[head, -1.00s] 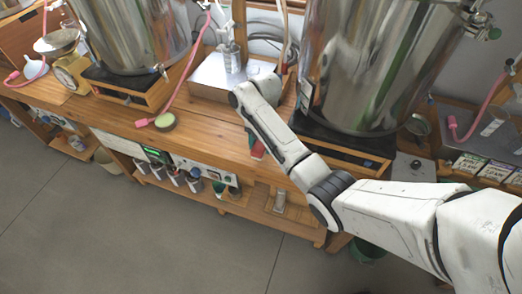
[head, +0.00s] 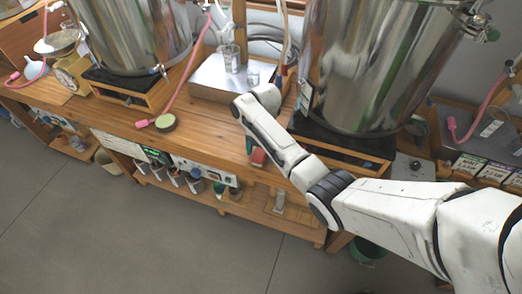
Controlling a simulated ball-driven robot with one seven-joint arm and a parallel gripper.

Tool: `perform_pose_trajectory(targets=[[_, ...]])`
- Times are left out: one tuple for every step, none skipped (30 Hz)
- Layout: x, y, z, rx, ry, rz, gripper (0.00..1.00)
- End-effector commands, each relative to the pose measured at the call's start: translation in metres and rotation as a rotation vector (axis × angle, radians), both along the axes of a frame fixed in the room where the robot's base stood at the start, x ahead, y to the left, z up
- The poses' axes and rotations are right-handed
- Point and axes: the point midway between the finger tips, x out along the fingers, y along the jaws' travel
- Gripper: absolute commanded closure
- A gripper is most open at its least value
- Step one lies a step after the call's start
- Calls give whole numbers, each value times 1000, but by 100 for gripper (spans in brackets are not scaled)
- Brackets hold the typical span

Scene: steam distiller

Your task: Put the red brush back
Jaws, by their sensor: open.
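A small red thing (head: 258,156) shows at the front edge of the wooden bench, partly behind my forearm. It may be the red brush, but it is too small and too covered to be sure. A bit of green shows just left of it. My arm reaches in from the right over the bench, and its wrist bends back toward the metal box. My gripper's fingers do not show; they are out of sight behind my own arm links.
A metal box (head: 213,80) with small jars stands behind my wrist. Large steel vessels (head: 365,65) stand on the bench (head: 115,112). A round green-topped pad (head: 166,122) and pink-tipped hose lie left. Several cups (head: 178,178) hang below. The floor in front is clear.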

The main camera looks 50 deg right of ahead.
Motion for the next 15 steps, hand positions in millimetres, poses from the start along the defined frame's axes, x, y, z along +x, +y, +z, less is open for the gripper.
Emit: perform_pose_trajectory(targets=[[0, 0, 0, 0, 0, 0, 26], [0, 0, 0, 0, 0, 0, 26], [0, 0, 0, 0, 0, 0, 26], [0, 0, 0, 0, 0, 0, 26], [0, 0, 0, 0, 0, 0, 26], [0, 0, 1, 0, 0, 0, 26], [0, 0, 2, 0, 0, 0, 26], [0, 0, 4, 0, 0, 0, 26], [1, -1, 6, -1, -1, 0, 26], [1, -1, 9, 0, -2, 0, 26], [1, -2, 12, -1, -4, 1, 26], [2, -3, 18, -1, -3, 0, 26], [2, -3, 23, -1, -5, 0, 26], [2, -4, 29, -1, -3, 0, 26], [3, -6, 37, -1, -6, -1, 26]])
